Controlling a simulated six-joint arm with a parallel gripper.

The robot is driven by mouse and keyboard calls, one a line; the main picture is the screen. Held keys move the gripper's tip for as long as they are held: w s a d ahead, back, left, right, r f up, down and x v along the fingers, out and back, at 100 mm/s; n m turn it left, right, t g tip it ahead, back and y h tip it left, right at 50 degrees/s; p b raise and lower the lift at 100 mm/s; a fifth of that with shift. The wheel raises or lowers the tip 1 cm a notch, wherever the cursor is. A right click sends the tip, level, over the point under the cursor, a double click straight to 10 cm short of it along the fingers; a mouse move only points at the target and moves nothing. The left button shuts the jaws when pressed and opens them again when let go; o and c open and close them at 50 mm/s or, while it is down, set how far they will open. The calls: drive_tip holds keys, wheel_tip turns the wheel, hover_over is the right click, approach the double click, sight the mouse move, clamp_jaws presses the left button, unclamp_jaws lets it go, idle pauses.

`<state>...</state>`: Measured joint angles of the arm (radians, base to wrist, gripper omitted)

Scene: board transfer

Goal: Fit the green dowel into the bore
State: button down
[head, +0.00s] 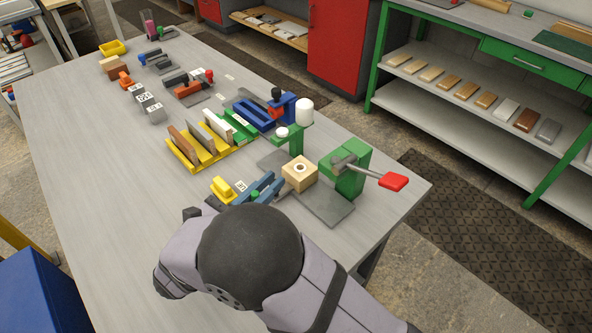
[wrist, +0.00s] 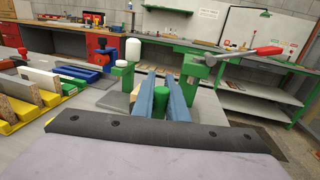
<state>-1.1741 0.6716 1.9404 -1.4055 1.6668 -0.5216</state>
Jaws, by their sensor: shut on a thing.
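The green dowel (head: 255,195) is between the two blue fingers of my gripper (head: 268,184), which is shut on it. In the wrist view the dowel (wrist: 160,104) shows as a short green cylinder between the fingers (wrist: 161,82). The bore is a dark round hole with a pale ring in the top of a light wooden block (head: 300,173), which sits on a grey plate just right of my fingertips in the head view. The dowel is apart from the block. In the wrist view the fingers hide most of the block and its bore.
A green toggle clamp (head: 350,172) with a red handle (head: 393,181) stands right of the block. A green post with a white cap (head: 282,132) stands behind it. A yellow rack (head: 183,161) of boards and a yellow piece (head: 222,189) are to the left.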

idle(0.3)
drive_tip(key=s+d+r+m+g+h+p, duration=0.2)
drive_tip(key=s+d+m+g+h+p, duration=0.1)
drive_tip(key=d+p, duration=1.2)
drive_tip(key=shift+m+g+h, duration=0.3)
drive_tip(key=shift+g+h, duration=0.2)
drive_tip(key=shift+h, duration=0.1)
drive_tip(key=d+f+b, duration=0.1)
drive_tip(key=d+f, duration=0.1)
drive_tip(key=f, duration=0.1)
drive_tip(key=w+d+f+b, duration=0.1)
drive_tip(key=d+f, duration=0.2)
drive_tip(key=w+d+f+b, duration=0.1)
drive_tip(key=d+f+b, duration=0.1)
drive_tip(key=f, duration=0.2)
drive_tip(key=shift+w+d+f, duration=0.1)
drive_tip(key=shift+w+d, duration=0.1)
drive_tip(key=shift+d, duration=0.1)
